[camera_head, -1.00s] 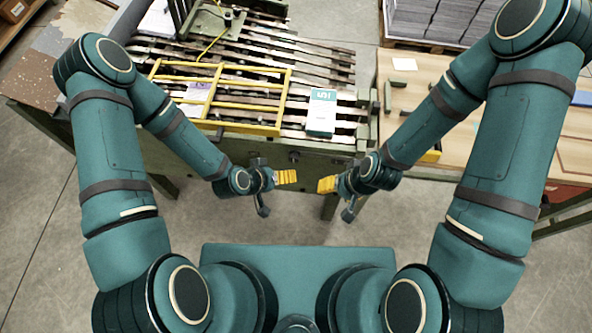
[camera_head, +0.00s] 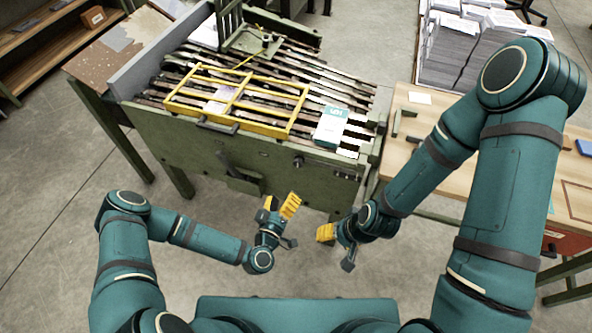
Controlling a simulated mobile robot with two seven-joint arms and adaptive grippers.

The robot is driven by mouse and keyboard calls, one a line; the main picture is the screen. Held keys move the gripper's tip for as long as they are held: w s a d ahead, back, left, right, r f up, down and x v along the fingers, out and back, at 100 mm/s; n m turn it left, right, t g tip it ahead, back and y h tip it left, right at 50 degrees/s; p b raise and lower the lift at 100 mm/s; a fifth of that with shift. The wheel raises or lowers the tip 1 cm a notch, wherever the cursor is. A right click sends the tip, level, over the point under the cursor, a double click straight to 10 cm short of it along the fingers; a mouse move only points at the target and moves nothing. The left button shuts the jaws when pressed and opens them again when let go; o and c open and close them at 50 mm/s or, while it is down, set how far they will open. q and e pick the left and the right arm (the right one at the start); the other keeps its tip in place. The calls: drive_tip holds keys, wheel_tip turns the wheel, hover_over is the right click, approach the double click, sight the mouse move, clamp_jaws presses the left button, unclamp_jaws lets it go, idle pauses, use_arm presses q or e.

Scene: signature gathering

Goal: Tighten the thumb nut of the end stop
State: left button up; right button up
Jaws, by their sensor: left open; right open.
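A green bracket-like stop (camera_head: 240,42) stands on the slatted bed at the far end of the green machine. A small dark knob (camera_head: 266,39) sits on it; this looks like the end stop with its thumb nut, but it is too small to be sure. My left gripper (camera_head: 281,205) has yellow fingers, is open and empty, and points up the picture in front of the machine. My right gripper (camera_head: 327,232) is open and empty, to the right of the left one, pointing left. Both are apart from the machine and far from the knob.
A yellow frame (camera_head: 230,114) lies over the slats of the machine (camera_head: 250,155). A white and teal box (camera_head: 331,126) sits right of it. A wooden table (camera_head: 480,165) adjoins on the right. Paper stacks (camera_head: 465,50) stand behind. Concrete floor is free in front.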

sight(297, 165)
use_arm(q)
drive_tip(key=b+x, duration=0.2)
drive_tip(key=x, duration=1.2)
drive_tip(key=shift+a, duration=0.1)
clamp_jaws()
